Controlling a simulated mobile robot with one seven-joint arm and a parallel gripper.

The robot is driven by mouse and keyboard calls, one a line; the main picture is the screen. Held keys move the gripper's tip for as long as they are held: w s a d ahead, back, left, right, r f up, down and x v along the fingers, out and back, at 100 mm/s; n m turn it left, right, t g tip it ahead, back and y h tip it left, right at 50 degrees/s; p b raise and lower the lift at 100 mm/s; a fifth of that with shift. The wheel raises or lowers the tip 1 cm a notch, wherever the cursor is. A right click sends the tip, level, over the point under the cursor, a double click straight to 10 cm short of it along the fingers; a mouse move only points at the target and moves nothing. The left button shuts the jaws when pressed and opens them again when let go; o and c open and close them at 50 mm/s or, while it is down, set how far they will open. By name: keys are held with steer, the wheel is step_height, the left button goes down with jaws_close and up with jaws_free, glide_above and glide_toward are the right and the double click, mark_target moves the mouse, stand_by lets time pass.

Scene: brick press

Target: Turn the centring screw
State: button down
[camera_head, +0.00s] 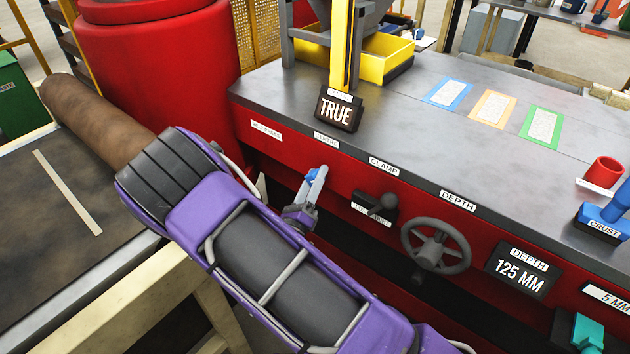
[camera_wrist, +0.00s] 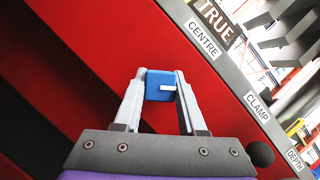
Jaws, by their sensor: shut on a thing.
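The centring screw shows as a blue square head with a white mark (camera_wrist: 159,86) on the red press front, below the CENTRE label (camera_wrist: 202,38). My gripper (camera_wrist: 160,75) is shut on it, one finger on each side. In the head view my gripper (camera_head: 317,174) reaches the red front below the CENTRE label, and a bit of the blue screw head (camera_head: 310,176) shows beside the fingers. A black display (camera_head: 338,111) above the label reads TRUE. The screw's shaft is hidden.
Right of the screw are a dark clamp knob (camera_head: 383,205), a grey depth handwheel (camera_head: 438,245) and a depth display (camera_head: 521,270) reading 125 MM. A yellow bin (camera_head: 385,62) stands on the bench top (camera_head: 300,88). A red cylinder (camera_head: 160,80) stands left of the bench.

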steer(key=shift+m+h+b, duration=0.3)
steer(key=shift+m+h, duration=0.3)
steer(key=shift+m, duration=0.8)
steer(key=shift+c, duration=2.4)
jaws_free()
steer(key=v, duration=1.7)
steer(key=shift+s, duration=0.2)
steer(key=shift+a+f, duration=0.1)
